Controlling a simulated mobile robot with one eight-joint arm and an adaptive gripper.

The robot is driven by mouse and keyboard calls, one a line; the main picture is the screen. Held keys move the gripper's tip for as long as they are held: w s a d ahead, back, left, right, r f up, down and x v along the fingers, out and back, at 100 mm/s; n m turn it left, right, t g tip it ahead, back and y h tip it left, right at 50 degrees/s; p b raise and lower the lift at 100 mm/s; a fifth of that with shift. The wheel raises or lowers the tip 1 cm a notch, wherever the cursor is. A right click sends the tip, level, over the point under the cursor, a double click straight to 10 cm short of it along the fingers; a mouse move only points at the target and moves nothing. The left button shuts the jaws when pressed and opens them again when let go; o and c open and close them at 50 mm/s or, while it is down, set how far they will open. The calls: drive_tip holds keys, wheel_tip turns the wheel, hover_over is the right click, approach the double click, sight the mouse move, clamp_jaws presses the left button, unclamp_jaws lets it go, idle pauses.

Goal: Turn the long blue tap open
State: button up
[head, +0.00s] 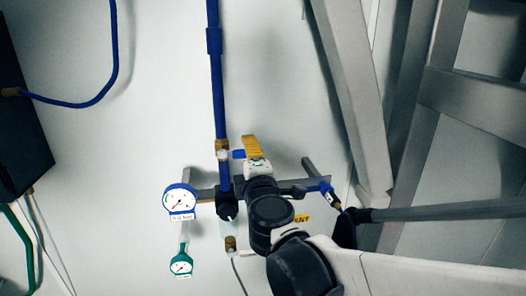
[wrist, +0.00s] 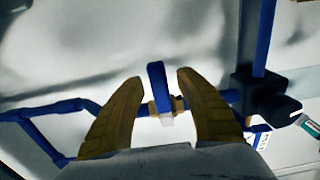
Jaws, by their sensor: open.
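The long blue tap handle (wrist: 157,84) shows in the wrist view, standing out crosswise from a brass valve (wrist: 166,106) on a blue pipe. In the head view the handle (head: 239,154) sticks out to the right of the vertical blue pipe (head: 217,90), at the brass fitting (head: 222,150). My gripper (wrist: 160,78) is open, with one tan finger on each side of the handle and a gap visible on both sides. In the head view my gripper (head: 251,143) is just right of the handle. My arm hides part of the pipework behind it.
A blue-rimmed gauge (head: 181,201) and a green gauge (head: 181,264) hang at the left of the pipework. A black block (wrist: 262,97) sits on the pipe to the right in the wrist view. Grey metal frame beams (head: 352,90) stand to the right. The wall at upper left is mostly clear.

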clamp_jaws()
drive_tip(key=shift+s, duration=0.1)
